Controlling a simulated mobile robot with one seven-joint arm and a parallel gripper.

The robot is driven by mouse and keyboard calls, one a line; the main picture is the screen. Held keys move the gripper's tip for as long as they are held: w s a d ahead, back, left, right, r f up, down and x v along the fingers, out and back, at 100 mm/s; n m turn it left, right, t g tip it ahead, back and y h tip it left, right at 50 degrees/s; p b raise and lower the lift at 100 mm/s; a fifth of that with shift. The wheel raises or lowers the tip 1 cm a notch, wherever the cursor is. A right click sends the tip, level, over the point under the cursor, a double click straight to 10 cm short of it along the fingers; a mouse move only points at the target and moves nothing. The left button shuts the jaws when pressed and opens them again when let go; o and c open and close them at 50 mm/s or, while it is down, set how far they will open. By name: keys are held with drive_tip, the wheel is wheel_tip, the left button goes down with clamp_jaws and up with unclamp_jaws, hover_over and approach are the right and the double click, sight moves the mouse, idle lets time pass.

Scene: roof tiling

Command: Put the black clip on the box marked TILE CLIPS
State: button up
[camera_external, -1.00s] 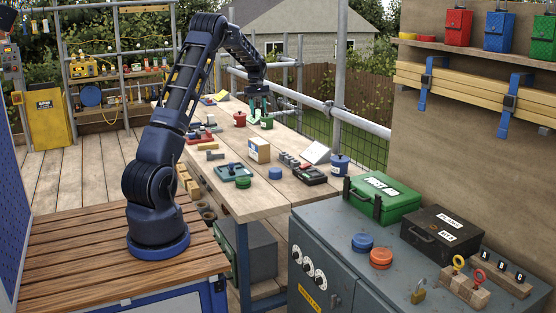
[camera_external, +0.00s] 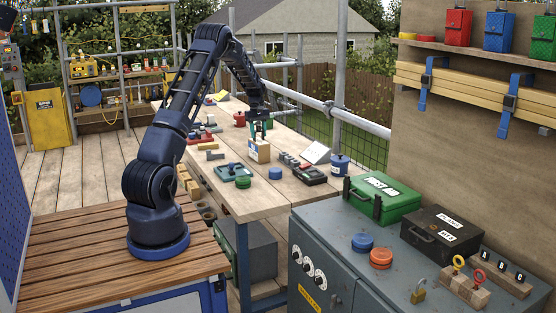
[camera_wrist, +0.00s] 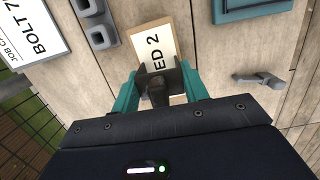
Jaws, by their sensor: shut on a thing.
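My gripper (camera_external: 258,130) is over the small wooden box (camera_external: 263,151) on the workbench and points down. In the wrist view my gripper (camera_wrist: 160,74) has its two teal fingers shut on a dark piece, the black clip (camera_wrist: 158,93). The clip overlaps the near end of the box's top (camera_wrist: 153,42) in that view. I cannot tell whether it touches the box. The box has a pale top with lettering, of which "ED 2" shows; the rest is hidden behind the clip. I cannot read TILE CLIPS on it.
A teal tray (camera_external: 233,170) and a blue round lid (camera_external: 275,173) lie in front of the box. Grey blocks (camera_wrist: 103,37) and a white sign (camera_external: 316,152) stand to its right in the external view. A red pot (camera_external: 239,119) is behind it.

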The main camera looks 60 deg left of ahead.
drive_tip(key=shift+f, duration=0.1)
drive_tip(key=o, duration=1)
wheel_tip(320, 180, up, 12)
drive_tip(key=a, duration=0.1)
drive_tip(key=shift+a, duration=0.35)
